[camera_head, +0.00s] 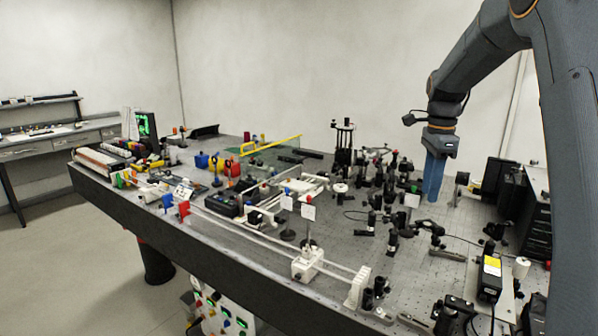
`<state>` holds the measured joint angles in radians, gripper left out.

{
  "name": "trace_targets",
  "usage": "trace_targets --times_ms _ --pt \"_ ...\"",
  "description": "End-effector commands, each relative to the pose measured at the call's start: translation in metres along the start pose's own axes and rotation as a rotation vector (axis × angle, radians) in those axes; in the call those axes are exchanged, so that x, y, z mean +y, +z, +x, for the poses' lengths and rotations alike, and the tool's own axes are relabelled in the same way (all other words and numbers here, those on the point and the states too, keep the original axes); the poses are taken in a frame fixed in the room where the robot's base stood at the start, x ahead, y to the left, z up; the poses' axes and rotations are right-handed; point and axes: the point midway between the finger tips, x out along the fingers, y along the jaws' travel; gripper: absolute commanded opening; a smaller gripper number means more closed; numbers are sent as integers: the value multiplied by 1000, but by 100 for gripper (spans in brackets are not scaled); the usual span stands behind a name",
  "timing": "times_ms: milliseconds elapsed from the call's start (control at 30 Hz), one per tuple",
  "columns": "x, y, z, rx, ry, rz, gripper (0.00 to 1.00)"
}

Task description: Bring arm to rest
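My arm comes in from the upper right and bends down over the right part of the optical bench (215,225). My gripper (433,190) points straight down above the back right of the bench, with its blue fingers low among the optics mounts. From this angle the fingers overlap, so their opening and any held thing cannot be made out. I cannot tell if the fingertips touch the bench top.
Several black posts and mounts (392,180) stand left of my gripper. Dark equipment boxes (520,200) stand to its right. A yellow-labelled black box (490,275) sits at the front right. White rails (290,245) run along the front edge. A side desk (60,140) stands far left.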

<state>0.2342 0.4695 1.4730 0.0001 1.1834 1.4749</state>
Motion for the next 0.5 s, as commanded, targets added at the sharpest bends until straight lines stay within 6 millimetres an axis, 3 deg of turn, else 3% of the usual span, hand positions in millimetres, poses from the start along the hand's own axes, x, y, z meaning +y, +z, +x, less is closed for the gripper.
trace_targets --times_ms 167,267,500 --pt "36 29 45 0 -4 -279 32" --pt "69 50 79 2 -13 -511 32" --pt "173 92 164 15 -34 -1121 32"
